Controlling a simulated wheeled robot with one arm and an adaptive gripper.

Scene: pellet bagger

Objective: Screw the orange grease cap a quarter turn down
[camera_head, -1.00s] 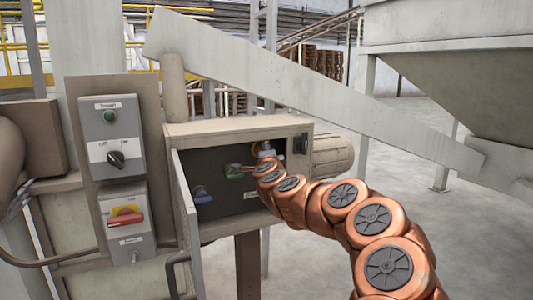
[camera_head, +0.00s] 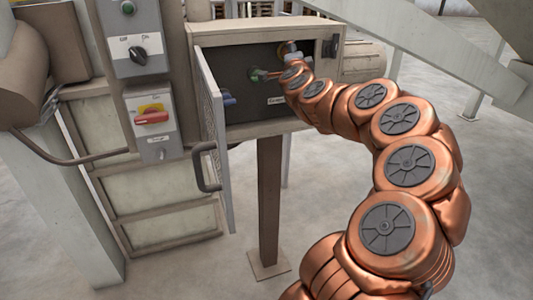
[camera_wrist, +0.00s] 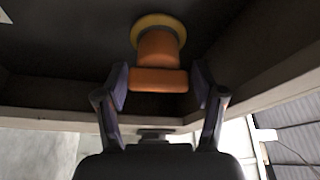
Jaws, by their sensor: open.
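The orange grease cap (camera_wrist: 158,48) shows in the wrist view, at the top middle. It has a wide crossbar (camera_wrist: 160,80) on its near end and sits in front of a yellow ring (camera_wrist: 158,21) on a dark panel. My gripper (camera_wrist: 160,88) is open, with one dark finger to each side of the crossbar. Gaps show between the fingers and the bar, so it is not gripped. In the head view, my arm reaches into the open cabinet (camera_head: 262,32), and the cap cannot be clearly made out there.
The cabinet door (camera_head: 216,140) stands open at the left of the opening. A green knob (camera_head: 256,75) and a blue knob (camera_head: 229,99) are on the panel left of my arm. A red switch (camera_head: 152,117) is further left. The cabinet stands on a post (camera_head: 270,200).

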